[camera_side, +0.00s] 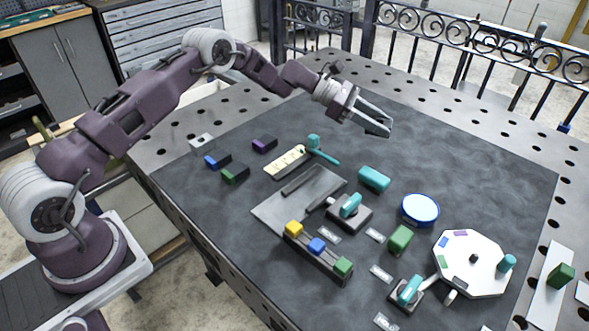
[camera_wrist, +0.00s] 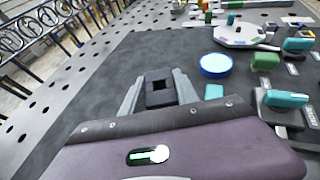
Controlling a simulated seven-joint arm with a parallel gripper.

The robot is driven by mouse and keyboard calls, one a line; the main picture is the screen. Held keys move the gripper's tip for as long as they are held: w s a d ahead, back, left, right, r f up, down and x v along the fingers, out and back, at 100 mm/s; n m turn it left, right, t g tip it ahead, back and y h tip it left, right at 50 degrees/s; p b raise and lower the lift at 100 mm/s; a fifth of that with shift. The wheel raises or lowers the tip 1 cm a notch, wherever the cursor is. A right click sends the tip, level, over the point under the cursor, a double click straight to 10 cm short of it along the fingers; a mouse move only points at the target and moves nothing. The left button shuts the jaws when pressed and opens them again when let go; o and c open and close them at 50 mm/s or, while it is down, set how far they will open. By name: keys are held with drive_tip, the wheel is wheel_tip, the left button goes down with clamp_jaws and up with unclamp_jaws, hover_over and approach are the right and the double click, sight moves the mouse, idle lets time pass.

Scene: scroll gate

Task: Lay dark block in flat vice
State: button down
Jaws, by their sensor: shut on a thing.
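My gripper (camera_side: 376,122) is raised above the far part of the dark mat. In the wrist view my gripper (camera_wrist: 160,88) is shut on a dark block (camera_wrist: 160,98), which sits between the fingers and shows a darker square on its face. The flat vice (camera_side: 272,210) is a grey plate with dark bars across it and a teal-handled clamp (camera_side: 350,206) at its right. It lies on the mat, below and to the left of my gripper in the side view. No block is seen between its bars.
Blocks with blue (camera_side: 215,160), green (camera_side: 235,173) and purple (camera_side: 264,145) ends lie left of the vice. A cream strip (camera_side: 286,161), teal hammer-like tool (camera_side: 320,149), teal block (camera_side: 374,178), blue disc (camera_side: 420,210) and white octagonal plate (camera_side: 471,277) are around. The far mat is clear.

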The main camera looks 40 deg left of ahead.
drive_tip(key=s+a+n+t+y, duration=0.1)
drive_tip(key=s+a+n+t, duration=0.1)
drive_tip(key=s+a, duration=0.9)
drive_tip(key=s+a+r+n+t+y, duration=0.1)
drive_tip(key=s+a+r, duration=0.1)
drive_tip(key=s, duration=1.2)
drive_tip(key=shift+a, duration=0.2)
drive_tip(key=n+t+y, duration=0.1)
hover_over(384, 158)
drive_tip(key=f, duration=0.2)
wheel_tip(384, 158, down, 9)
drive_tip(key=shift+f, duration=0.2)
